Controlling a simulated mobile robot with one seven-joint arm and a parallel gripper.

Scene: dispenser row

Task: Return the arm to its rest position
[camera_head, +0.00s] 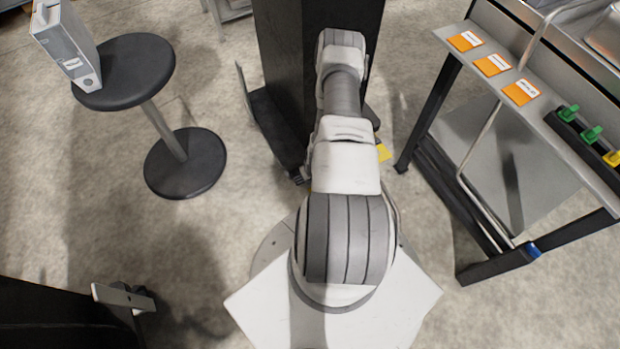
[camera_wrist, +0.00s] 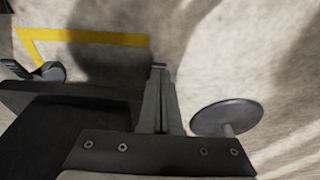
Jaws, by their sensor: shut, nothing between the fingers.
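My arm (camera_head: 345,160) extends from my white base up the middle of the head view, toward a tall dark cabinet. Its far end is foreshortened, and my gripper cannot be made out there. In the wrist view my gripper (camera_wrist: 158,72) is at the centre with its fingers together and nothing between them.
A black stool (camera_head: 135,70) with a grey binder (camera_head: 66,45) on it stands at the left. A shelf unit (camera_head: 455,75) with orange labels and green and yellow dispenser parts stands at the right. The tall dark cabinet (camera_head: 280,60) is close behind my arm. Floor at lower right is clear.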

